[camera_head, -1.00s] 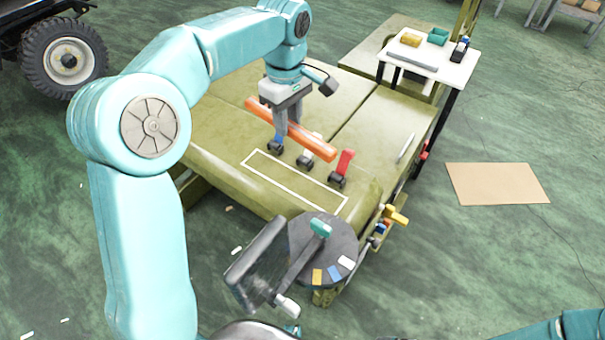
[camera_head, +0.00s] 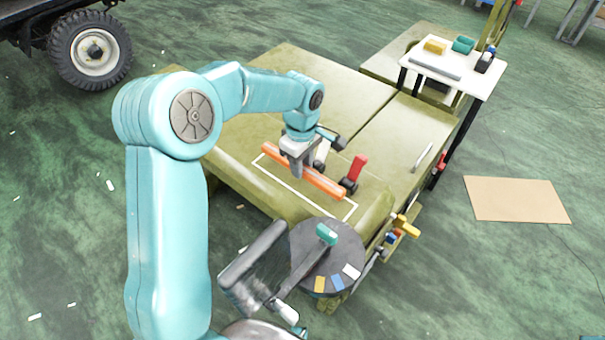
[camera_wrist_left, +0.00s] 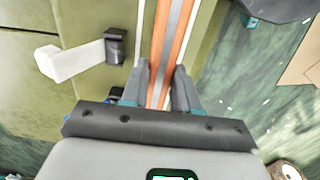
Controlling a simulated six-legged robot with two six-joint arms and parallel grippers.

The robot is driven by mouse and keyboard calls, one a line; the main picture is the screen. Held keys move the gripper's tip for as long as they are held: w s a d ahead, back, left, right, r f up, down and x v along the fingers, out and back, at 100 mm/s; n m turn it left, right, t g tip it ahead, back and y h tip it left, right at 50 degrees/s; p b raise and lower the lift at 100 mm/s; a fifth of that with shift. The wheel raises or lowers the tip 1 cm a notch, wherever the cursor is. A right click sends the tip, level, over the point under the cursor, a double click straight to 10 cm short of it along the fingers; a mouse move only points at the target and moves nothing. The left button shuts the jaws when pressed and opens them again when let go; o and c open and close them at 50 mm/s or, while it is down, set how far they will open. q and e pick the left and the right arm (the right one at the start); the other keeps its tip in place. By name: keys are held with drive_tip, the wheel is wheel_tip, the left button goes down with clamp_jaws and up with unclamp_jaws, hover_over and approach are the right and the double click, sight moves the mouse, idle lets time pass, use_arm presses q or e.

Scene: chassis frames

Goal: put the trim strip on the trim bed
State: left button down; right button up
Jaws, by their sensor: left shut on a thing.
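The trim strip (camera_head: 325,186) is a long orange bar with a grey stripe along it. My left gripper (camera_head: 297,174) is shut on it near its middle. In the wrist view the strip (camera_wrist_left: 172,40) runs away from me between the two fingers (camera_wrist_left: 165,88). The trim bed (camera_head: 332,205) is a white-outlined rectangle on the olive chassis panel. The strip is over the far side of the outline and roughly parallel to its long sides. I cannot tell whether it touches the panel.
A red lever (camera_head: 359,166) and a white lever (camera_head: 322,150) on dark bases stand just beyond the strip. The white one also shows in the wrist view (camera_wrist_left: 70,60). A round dark turntable (camera_head: 335,262) with coloured pieces is at the near side. A white table (camera_head: 455,70) stands at the back right.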

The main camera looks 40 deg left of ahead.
use_arm(q)
wheel_tip(320, 180, down, 4)
drive_tip(key=shift+f, duration=0.1)
drive_tip(key=c, duration=1.3)
unclamp_jaws()
drive_tip(key=shift+f, duration=0.1)
drive_tip(key=o, duration=0.5)
drive_tip(key=shift+c, duration=0.2)
